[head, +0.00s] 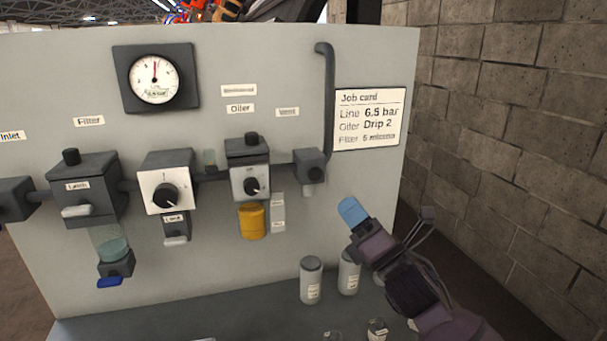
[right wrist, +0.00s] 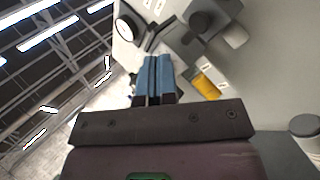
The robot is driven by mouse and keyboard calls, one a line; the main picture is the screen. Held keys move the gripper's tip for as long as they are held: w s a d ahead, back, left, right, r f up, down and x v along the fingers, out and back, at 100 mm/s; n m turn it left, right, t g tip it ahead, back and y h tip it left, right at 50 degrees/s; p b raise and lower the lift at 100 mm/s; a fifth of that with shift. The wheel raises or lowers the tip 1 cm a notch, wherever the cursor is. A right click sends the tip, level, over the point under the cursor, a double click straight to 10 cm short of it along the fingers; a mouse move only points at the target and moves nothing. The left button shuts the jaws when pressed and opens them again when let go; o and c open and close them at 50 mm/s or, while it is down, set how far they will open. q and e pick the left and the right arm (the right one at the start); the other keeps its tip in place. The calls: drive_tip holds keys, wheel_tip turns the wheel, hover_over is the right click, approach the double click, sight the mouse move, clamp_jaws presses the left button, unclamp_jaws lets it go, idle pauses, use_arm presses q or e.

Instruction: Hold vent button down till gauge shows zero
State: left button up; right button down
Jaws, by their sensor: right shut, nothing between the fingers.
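The round gauge (head: 155,79) has a white face in a dark square frame at the panel's upper left. Its red needle points almost straight up; the numbers are too small to read. A dark block (head: 311,160) sits at the right end of the pipe line, below a small blurred label, perhaps the vent's. A pale stub (head: 314,190) shows under it; I cannot tell which part is the button. My right gripper (head: 352,211), with blue fingertips, is shut and empty, below and right of that block, apart from it. The fingers (right wrist: 153,76) also show in the right wrist view. My left gripper is out of view.
The filter (head: 84,187), a regulator knob (head: 165,196) and the oiler with its yellow bowl (head: 252,221) line the panel. Grey canisters (head: 311,281) stand on the ledge below. A job card (head: 368,119) hangs upper right. A block wall (head: 500,130) stands at right.

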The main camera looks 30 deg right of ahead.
sight(315, 175)
drive_tip(key=shift+s+a+r+n+y, duration=0.1)
drive_tip(key=shift+a+r+n+y, duration=0.35)
drive_tip(key=shift+n, duration=1.3)
drive_tip(key=shift+s+a+r+n+y, duration=0.15)
drive_tip(key=shift+n+y, duration=0.45)
drive_tip(key=shift+n, duration=1.2)
drive_tip(key=shift+w+a+r+n+y, duration=0.1)
drive_tip(key=shift+a+r+n+y, duration=0.35)
drive_tip(key=shift+n, duration=1.3)
drive_tip(key=shift+f, duration=0.15)
drive_tip(key=w+d+b, duration=0.1)
drive_tip(key=w+d, duration=0.1)
drive_tip(key=w, duration=0.6)
drive_tip(key=shift+w, duration=0.25)
